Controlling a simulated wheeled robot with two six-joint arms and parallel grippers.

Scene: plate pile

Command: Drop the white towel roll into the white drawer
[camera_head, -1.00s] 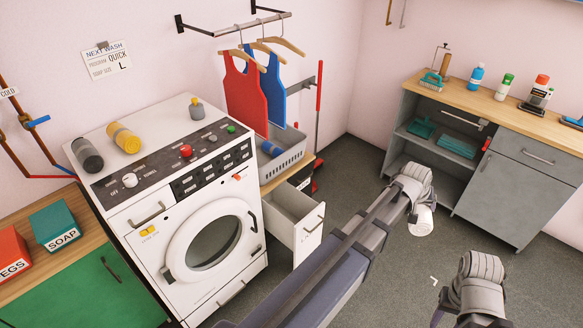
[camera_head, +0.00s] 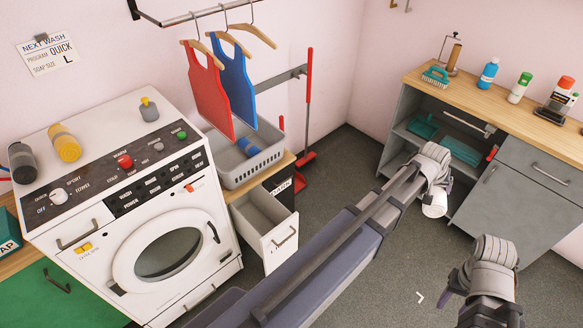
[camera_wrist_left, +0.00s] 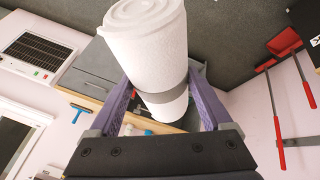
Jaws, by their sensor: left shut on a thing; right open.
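The white towel roll (camera_wrist_left: 150,50) fills the upper middle of the left wrist view, with a grey band around it. My left gripper (camera_wrist_left: 158,100) is shut on it, its purple fingers on either side. In the head view the roll's white end (camera_head: 434,205) shows below my left gripper (camera_head: 434,182), above the floor in front of the grey cabinet. The white drawer (camera_head: 281,240) is pulled open beside the washing machine, to the left of my left gripper. Its visible inside looks empty. My right gripper (camera_head: 490,270) is at the lower right, open and holding nothing visible.
The washing machine (camera_head: 165,250) stands left of the drawer. A grey basket (camera_head: 250,165) sits above the drawer, with red (camera_head: 207,95) and blue (camera_head: 238,85) garments hanging over it. A grey cabinet (camera_head: 525,200) stands at right. Open floor lies between drawer and cabinet.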

